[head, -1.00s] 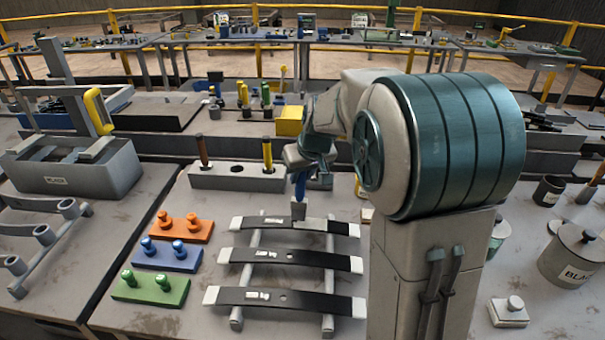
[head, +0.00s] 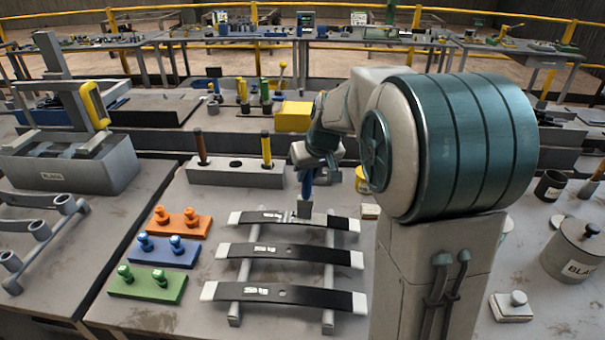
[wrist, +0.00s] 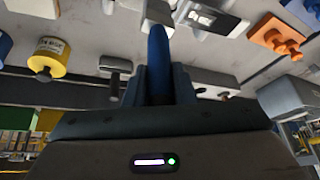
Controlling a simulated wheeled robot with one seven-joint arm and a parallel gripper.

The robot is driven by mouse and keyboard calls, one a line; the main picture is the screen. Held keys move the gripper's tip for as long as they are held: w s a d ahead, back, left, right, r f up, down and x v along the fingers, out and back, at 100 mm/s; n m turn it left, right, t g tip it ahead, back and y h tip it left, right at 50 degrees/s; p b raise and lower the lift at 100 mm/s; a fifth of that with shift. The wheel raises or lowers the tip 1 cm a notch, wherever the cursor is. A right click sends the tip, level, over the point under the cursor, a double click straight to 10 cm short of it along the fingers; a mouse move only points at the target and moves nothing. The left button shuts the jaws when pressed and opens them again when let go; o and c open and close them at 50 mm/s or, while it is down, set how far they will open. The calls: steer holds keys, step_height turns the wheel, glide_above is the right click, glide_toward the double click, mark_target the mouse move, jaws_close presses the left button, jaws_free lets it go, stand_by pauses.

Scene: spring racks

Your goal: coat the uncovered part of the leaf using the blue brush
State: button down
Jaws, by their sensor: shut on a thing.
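My gripper (head: 306,171) is shut on the blue brush (head: 305,189), whose blue handle (wrist: 158,55) stands between the fingers in the wrist view. The brush points down, its pale head at the back leaf (head: 340,223) of the rack; I cannot tell how firmly it touches. The middle leaf (head: 315,254) and front leaf (head: 315,297) are black with pale ends and white labels.
Orange (head: 181,223), blue (head: 165,252) and green (head: 148,286) knobbed blocks lie left of the rack. A yellow pot (wrist: 48,55) is near the gripper. A lidded grey pot (head: 577,250) stands at right.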

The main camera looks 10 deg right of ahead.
steer(key=shift+s+d+b, duration=0.75)
steer(key=shift+d+b, duration=0.35)
steer(key=shift+d, duration=1.25)
steer(key=shift+w+a+f+p, duration=0.15)
steer(key=shift+w+a, duration=0.2)
steer(key=shift+a, duration=0.75)
steer(key=shift+w+a+r+p, duration=0.15)
steer(key=shift+w+a, duration=0.15)
steer(key=shift+a, duration=0.8)
steer(key=shift+w+a+f+p, duration=0.15)
steer(key=shift+w+a, duration=0.2)
steer(key=shift+a, duration=0.75)
steer(key=shift+d+r+p, duration=0.15)
steer(key=shift+r+p, duration=0.85)
steer(key=shift+r, duration=0.55)
steer(key=shift+d+r+p, duration=0.1)
steer(key=shift+r+p, duration=0.85)
steer(key=shift+r, duration=0.6)
steer(key=shift+r+p, duration=0.95)
steer(key=shift+r, duration=0.6)
steer(key=shift+f, duration=0.2)
